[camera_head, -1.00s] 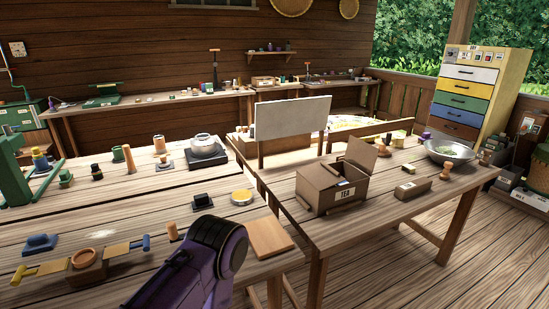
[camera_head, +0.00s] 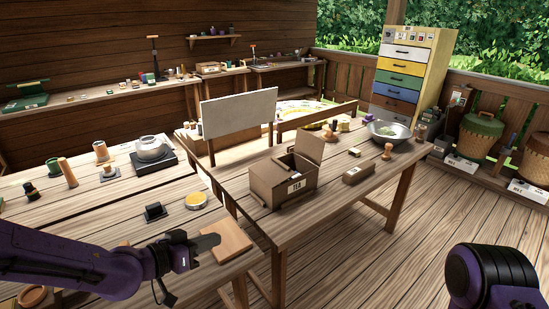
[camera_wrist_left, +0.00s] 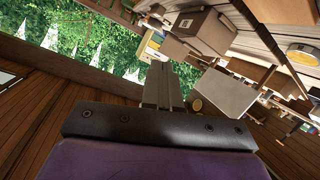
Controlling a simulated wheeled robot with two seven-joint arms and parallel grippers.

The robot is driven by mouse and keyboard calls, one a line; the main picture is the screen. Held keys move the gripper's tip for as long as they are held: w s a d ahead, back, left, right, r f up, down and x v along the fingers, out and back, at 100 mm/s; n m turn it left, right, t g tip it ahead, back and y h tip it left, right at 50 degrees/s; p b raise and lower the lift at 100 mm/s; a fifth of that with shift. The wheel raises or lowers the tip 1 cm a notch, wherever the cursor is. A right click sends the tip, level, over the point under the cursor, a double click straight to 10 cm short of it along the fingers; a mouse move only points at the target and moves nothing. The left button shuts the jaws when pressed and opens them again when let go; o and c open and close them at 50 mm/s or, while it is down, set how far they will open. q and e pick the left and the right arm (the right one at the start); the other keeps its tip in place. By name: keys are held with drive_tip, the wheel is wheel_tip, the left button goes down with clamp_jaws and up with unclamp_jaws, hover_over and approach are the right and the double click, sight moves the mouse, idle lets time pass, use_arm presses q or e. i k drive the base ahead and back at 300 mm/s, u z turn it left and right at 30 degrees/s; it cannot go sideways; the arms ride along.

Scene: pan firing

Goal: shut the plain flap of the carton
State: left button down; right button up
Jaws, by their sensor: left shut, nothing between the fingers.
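The brown carton (camera_head: 268,185) stands on the right-hand table, with a white TEA label on its front. One plain-looking flap (camera_head: 310,146) stands up at its back right. Its top is at least partly open, with a dark gap showing; I cannot make out every flap. The carton also shows tilted at the top of the left wrist view (camera_wrist_left: 209,32). My left gripper (camera_head: 212,242) is shut and empty, over the tan board at the left table's edge, in front and left of the carton and apart from it. My right gripper is not in view.
A tan square board (camera_head: 233,240) lies below my left gripper. A yellow-lidded tin (camera_head: 196,200) and a black block (camera_head: 155,211) are behind it. A white upright panel (camera_head: 238,113) stands behind the carton. A small box (camera_head: 358,172) and a metal bowl (camera_head: 388,133) are right of it.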

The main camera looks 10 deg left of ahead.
sight(270, 170)
drive_tip(key=i, duration=1.5)
